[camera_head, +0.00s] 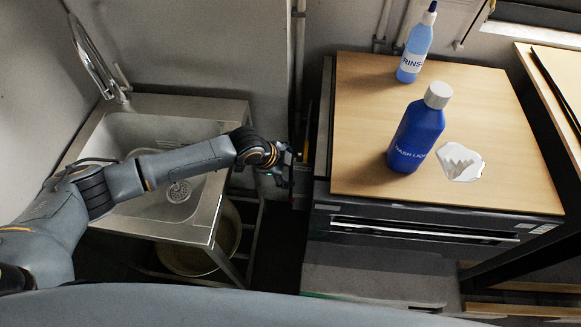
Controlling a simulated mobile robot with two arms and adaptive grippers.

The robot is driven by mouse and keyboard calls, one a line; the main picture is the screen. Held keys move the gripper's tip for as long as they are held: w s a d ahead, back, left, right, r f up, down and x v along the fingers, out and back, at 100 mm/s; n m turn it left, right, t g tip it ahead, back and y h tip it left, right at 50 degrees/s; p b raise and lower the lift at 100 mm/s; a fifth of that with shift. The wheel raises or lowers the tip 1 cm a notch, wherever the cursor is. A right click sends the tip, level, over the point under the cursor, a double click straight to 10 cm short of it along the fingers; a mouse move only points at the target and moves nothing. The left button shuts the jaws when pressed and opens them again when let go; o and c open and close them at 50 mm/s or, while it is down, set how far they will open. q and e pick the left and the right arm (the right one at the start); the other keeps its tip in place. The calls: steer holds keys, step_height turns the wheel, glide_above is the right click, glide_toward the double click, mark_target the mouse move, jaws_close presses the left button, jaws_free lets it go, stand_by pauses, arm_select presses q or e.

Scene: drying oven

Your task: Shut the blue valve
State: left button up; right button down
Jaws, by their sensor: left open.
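I cannot make out a blue valve in the head view; it may be hidden behind my left gripper or in the dark gap there. My left arm reaches across the sink from the left. My left gripper (284,172) is open, at the dark narrow gap between the sink and the wooden-topped unit. It is small and partly dark, and I see nothing held in it. My right gripper is not in view.
A steel sink (103,124) with a tall tap (112,92) stands left, with a round container (224,232) beneath. On the wooden top (365,85) stand a dark blue bottle (416,132) and a light blue bottle (416,48), beside a white item (460,162). Pipes (385,25) run up the wall.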

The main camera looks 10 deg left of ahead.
arm_select(q)
steer(key=v, duration=1.2)
steer(key=shift+s+r, duration=0.15)
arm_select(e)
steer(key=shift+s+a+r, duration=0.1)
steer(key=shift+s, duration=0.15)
